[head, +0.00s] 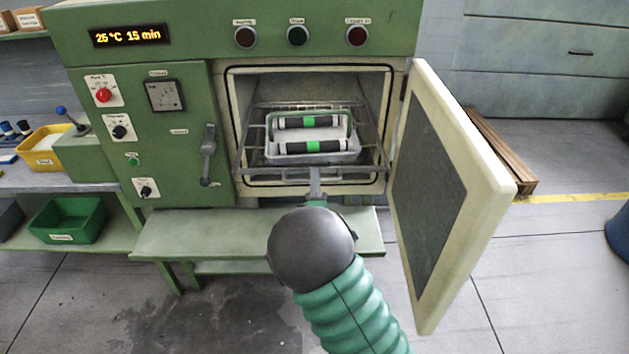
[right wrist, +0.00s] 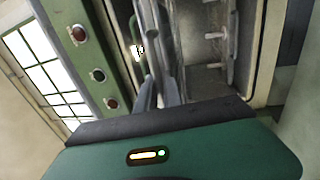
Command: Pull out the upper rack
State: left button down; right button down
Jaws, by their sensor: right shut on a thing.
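The upper rack (head: 258,170) is a grey wire shelf in the open chamber of the green machine. Its front bar sits at the chamber mouth. A metal tray (head: 270,154) with two black, white and green cylinders stands on it. My right gripper (head: 316,190) is at the middle of the rack's front edge and shut on it; my dark round wrist hides part of the gripper. In the right wrist view the gripper fingers (right wrist: 158,92) reach toward the rack bars. My left gripper is in neither view.
The machine's door (head: 455,190) stands wide open on the right, close to my right arm. A green bench (head: 190,235) runs below the chamber. A door handle (head: 208,155) sits left of the opening. A wooden pallet (head: 500,150) lies on the floor behind the door.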

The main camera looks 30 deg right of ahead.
jog(key=shift+f, duration=0.15)
jog(key=c, duration=1.5)
grip_release()
jog(key=shift+w, duration=0.15)
